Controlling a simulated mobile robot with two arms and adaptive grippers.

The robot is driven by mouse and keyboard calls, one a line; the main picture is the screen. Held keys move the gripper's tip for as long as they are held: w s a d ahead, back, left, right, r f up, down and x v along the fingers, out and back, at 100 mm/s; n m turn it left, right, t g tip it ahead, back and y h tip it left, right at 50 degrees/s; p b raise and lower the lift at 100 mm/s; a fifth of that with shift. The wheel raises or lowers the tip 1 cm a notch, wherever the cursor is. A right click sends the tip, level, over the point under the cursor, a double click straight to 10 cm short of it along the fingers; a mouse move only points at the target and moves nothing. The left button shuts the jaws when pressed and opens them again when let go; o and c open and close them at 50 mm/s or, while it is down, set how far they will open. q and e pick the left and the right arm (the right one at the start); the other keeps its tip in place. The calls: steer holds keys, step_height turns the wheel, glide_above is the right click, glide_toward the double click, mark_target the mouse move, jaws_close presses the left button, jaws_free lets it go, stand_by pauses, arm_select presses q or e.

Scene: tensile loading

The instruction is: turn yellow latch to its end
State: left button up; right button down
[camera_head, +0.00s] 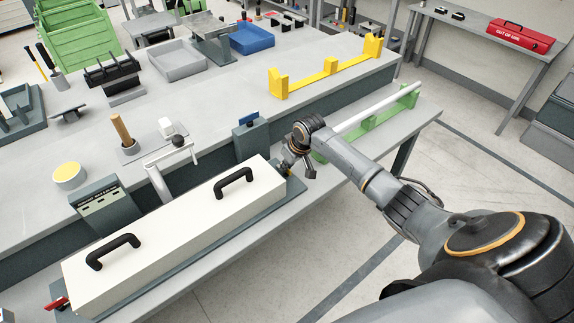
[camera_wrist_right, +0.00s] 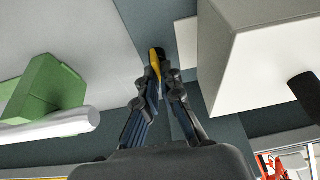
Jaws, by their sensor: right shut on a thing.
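The yellow latch (camera_wrist_right: 154,57) is a small upright piece between my right fingertips in the right wrist view. My right gripper (camera_wrist_right: 160,78) is shut on it; it also shows in the head view (camera_head: 287,163), at the far right end of the long white box. There the gripper and wrist mostly hide the latch, so I cannot tell its exact angle. The white box (camera_head: 175,240) has two black handles and lies on a dark base; it also shows in the right wrist view (camera_wrist_right: 258,50), right of the gripper. My left gripper is not in view.
A white rod (camera_head: 375,107) rests on green supports (camera_head: 369,126) beyond my right wrist. A red lever (camera_head: 56,303) is at the box's near left end. A dark post with a blue top (camera_head: 249,118) stands behind the box. A yellow rack (camera_head: 330,72) stands on the bench.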

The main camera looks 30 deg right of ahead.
steer(key=n+y, duration=0.1)
steer(key=n, duration=0.2)
steer(key=shift+w+d+b, duration=0.1)
steer(key=shift+d+b, duration=0.05)
steer(key=shift+b, duration=0.25)
steer(key=n+b, duration=0.1)
steer(key=n+y+b, duration=0.1)
steer(key=n, duration=0.1)
steer(key=shift+f+n+g, duration=0.2)
steer(key=shift+n+g, duration=0.1)
steer(key=shift+g, duration=0.1)
steer(key=n+b, duration=0.2)
steer(key=n+g+y+b, duration=0.1)
steer(key=n+b, duration=0.1)
steer(key=b, duration=0.1)
steer(key=n+g+b, duration=0.1)
steer(key=n+b, duration=0.1)
steer(key=n, duration=0.1)
steer(key=shift+w+d+y+b, duration=0.1)
steer(key=shift+w+y+b, duration=0.15)
steer(key=shift+y+b, duration=0.15)
steer(key=shift+r+n+g+b, duration=0.2)
steer(key=shift+n+g+b, duration=0.8)
steer(key=shift+n+b, duration=0.85)
steer(key=c, duration=1.5)
jaws_free()
steer(key=shift+r, duration=0.1)
